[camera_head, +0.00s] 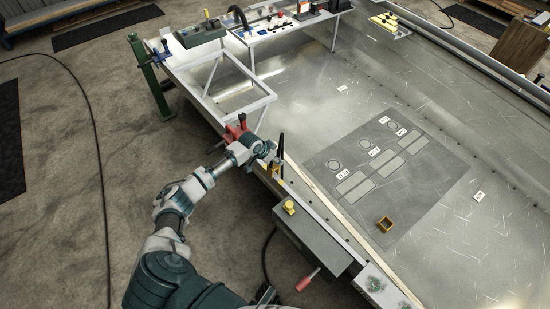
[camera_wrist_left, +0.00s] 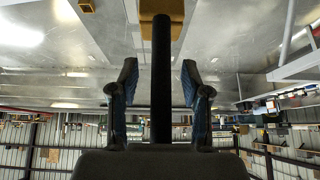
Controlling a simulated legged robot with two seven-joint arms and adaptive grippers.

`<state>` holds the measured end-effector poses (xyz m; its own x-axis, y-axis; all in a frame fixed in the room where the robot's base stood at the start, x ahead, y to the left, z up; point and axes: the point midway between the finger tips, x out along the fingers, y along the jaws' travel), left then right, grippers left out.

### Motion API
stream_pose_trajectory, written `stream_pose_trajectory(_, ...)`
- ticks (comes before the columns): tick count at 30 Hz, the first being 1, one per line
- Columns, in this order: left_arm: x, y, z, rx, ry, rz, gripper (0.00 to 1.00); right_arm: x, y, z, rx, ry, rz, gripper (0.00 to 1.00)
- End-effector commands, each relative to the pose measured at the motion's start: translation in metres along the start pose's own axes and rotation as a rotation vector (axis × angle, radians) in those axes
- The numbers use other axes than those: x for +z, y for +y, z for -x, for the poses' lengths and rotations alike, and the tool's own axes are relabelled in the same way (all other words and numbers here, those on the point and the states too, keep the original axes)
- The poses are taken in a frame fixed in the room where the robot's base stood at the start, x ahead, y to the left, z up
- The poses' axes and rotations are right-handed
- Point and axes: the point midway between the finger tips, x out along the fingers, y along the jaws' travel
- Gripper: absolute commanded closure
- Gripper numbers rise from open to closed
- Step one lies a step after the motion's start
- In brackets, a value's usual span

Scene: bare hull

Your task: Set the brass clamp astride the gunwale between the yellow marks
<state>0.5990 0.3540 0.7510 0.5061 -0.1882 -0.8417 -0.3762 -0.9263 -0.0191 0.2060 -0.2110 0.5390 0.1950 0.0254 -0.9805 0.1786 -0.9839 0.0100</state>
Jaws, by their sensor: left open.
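My left gripper (camera_head: 273,157) is at the near metal edge, the gunwale (camera_head: 318,205), with its fingers apart. In the left wrist view the two blue-black fingers (camera_wrist_left: 160,95) stand on either side of a dark upright rod (camera_wrist_left: 161,75), with gaps on both sides. The rod runs to a brass-coloured block (camera_wrist_left: 161,10), which looks like the brass clamp. In the head view the clamp (camera_head: 270,172) shows as a thin brass piece by the gunwale, partly hidden by my gripper. I cannot tell if it sits astride.
A red clamp-like piece (camera_head: 235,130) and a metal frame (camera_head: 208,80) are just beyond my gripper. The hull floor is mostly clear.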

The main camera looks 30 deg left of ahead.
Motion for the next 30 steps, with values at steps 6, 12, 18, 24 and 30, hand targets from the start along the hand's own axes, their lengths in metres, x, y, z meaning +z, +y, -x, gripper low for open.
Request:
stream_pose_trajectory(6, 0.032, 0.012, -0.005, 0.019, -0.064, 0.000, 0.53, 0.000, 0.000, -0.005, 0.001, -0.011, 0.000, 0.59)
stream_pose_trajectory(12, 0.022, 0.011, 0.046, 0.007, -0.037, -0.004, 0.53, 0.001, 0.000, -0.003, 0.001, -0.004, 0.000, 0.59)
stream_pose_trajectory(18, 0.011, 0.011, 0.098, -0.005, -0.008, -0.007, 0.53, 0.002, 0.001, -0.001, 0.000, 0.000, 0.000, 0.59)
stream_pose_trajectory(24, 0.003, 0.012, 0.126, -0.010, 0.005, -0.008, 0.53, 0.001, 0.002, -0.001, -0.002, 0.000, 0.000, 0.59)
stream_pose_trajectory(30, 0.003, 0.010, 0.134, -0.010, 0.010, -0.007, 0.53, 0.001, 0.001, -0.001, 0.000, 0.000, 0.000, 0.59)
